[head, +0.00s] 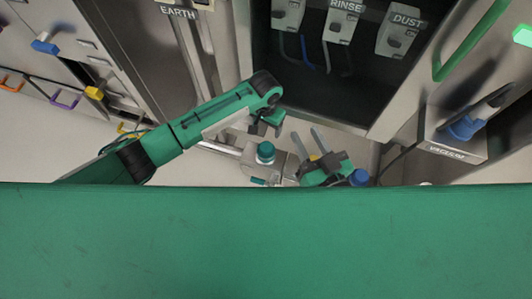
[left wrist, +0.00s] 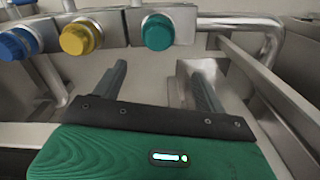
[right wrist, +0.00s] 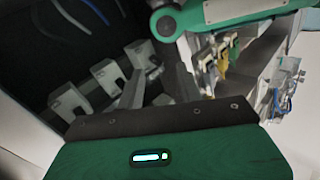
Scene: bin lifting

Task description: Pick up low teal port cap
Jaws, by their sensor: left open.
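The teal port cap (head: 265,152) is a round knob on a metal block (head: 280,168), low in the middle of the head view. It also shows at the top of the left wrist view (left wrist: 158,32). My left gripper (head: 266,124) is just above the cap in the head view, with no visible contact. In the left wrist view its fingers (left wrist: 158,72) are apart and empty, with the cap beyond them. My right gripper (head: 312,138) is right of the cap, fingers pointing up. Its fingers (right wrist: 160,75) look apart and empty in the right wrist view.
A yellow cap (left wrist: 80,38) and a blue cap (left wrist: 18,42) sit in a row with the teal one. A metal rail (left wrist: 270,65) runs on the right there. RINSE (head: 341,20) and DUST (head: 402,32) dispensers hang behind. A VACUUM box (head: 455,148) stands right.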

